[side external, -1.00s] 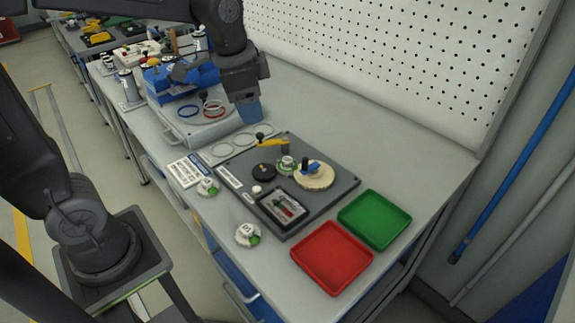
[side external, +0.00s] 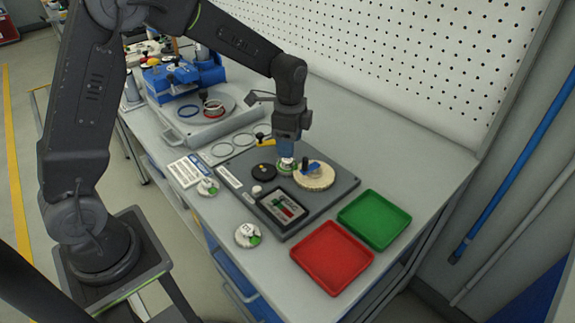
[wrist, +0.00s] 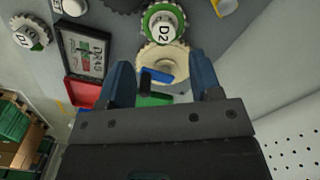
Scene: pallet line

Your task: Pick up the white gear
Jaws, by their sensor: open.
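A cream-white gear (side external: 321,182) with a toothed rim lies flat on the dark grey board (side external: 345,185); a blue block and a dark knob show over it. The gear also shows in the wrist view (wrist: 178,58), between and beyond my fingers. My gripper (side external: 286,153) points down, open and empty, close above a white-and-green round piece (side external: 286,164) just left of the gear. In the wrist view that piece is marked D2 (wrist: 164,26), and my gripper's blue fingers (wrist: 159,62) stand apart. Whether the fingertips touch anything cannot be told.
A black gear (side external: 263,171) and a framed display (side external: 282,207) are also on the board. A red tray (side external: 332,257) and a green tray (side external: 374,219) stand in front. Two white-and-green pieces (side external: 207,187) (side external: 248,235) lie on the bench. A pegboard (side external: 430,70) rises behind.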

